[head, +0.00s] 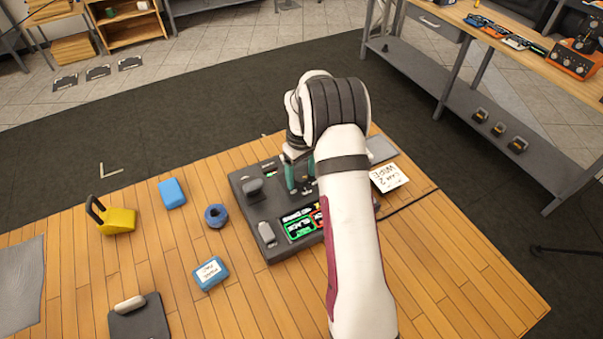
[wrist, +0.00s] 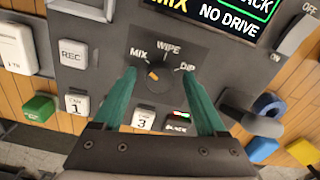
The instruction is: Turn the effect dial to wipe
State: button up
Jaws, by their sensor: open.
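The effect dial (wrist: 160,87) is a dark round knob with an orange mark, on a dark plate lettered MIX, WIPE and DIP. The orange mark sits at its upper left, seemingly toward MIX. My gripper (wrist: 159,75) is open, its green fingers on either side of the dial; I cannot tell whether they touch it. In the head view my gripper (head: 300,178) is over the dark control console (head: 243,187), and my arm hides part of the console and the dial.
Buttons marked REC (wrist: 73,53), 1 (wrist: 76,104) and 3 (wrist: 143,119) surround the dial. A screen reading NO DRIVE (wrist: 228,20) lies above it. A WIPE note card (head: 388,178) lies right.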

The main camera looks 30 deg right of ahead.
grip_shut()
jog(key=shift+m, duration=0.3)
jog(key=m, duration=0.5)
jog(key=shift+m, duration=0.4)
jog(key=m, duration=0.5)
jog(key=shift+a, duration=0.1)
jog(key=shift+m, duration=0.3)
grip_release()
